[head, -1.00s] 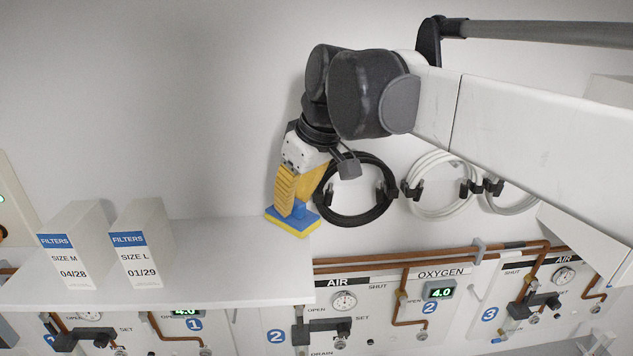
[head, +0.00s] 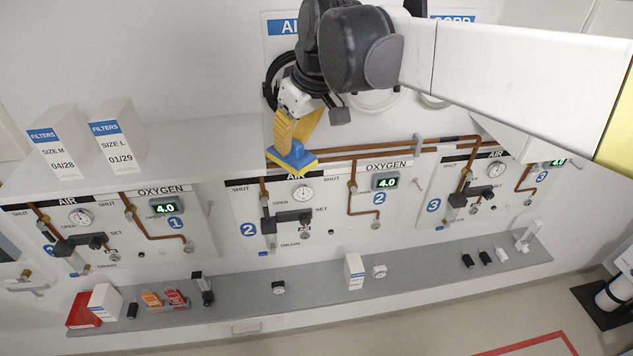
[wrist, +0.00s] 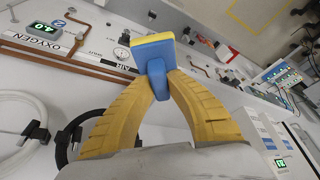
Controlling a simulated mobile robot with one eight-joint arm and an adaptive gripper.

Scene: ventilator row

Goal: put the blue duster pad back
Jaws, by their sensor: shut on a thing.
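The blue duster pad (head: 292,158) has a blue body and a yellow layer along its underside. My gripper (head: 297,140) is shut on it, with the yellow fingers pointing down. In the head view the pad is in front of the wall, just right of the upper shelf's right end and above the air panel 2. In the wrist view the pad (wrist: 153,48) shows at the fingertips of my gripper (wrist: 157,75), its blue grip pinched between both yellow fingers. The pad appears clear of any surface.
The white upper shelf (head: 200,146) holds two filter boxes (head: 118,135). Copper pipes (head: 345,150) and gauge panels line the wall. A long grey lower shelf (head: 320,277) carries small items, including a white box (head: 354,271) and a red bin (head: 83,309), with bare stretches between. Coiled hoses hang behind my arm.

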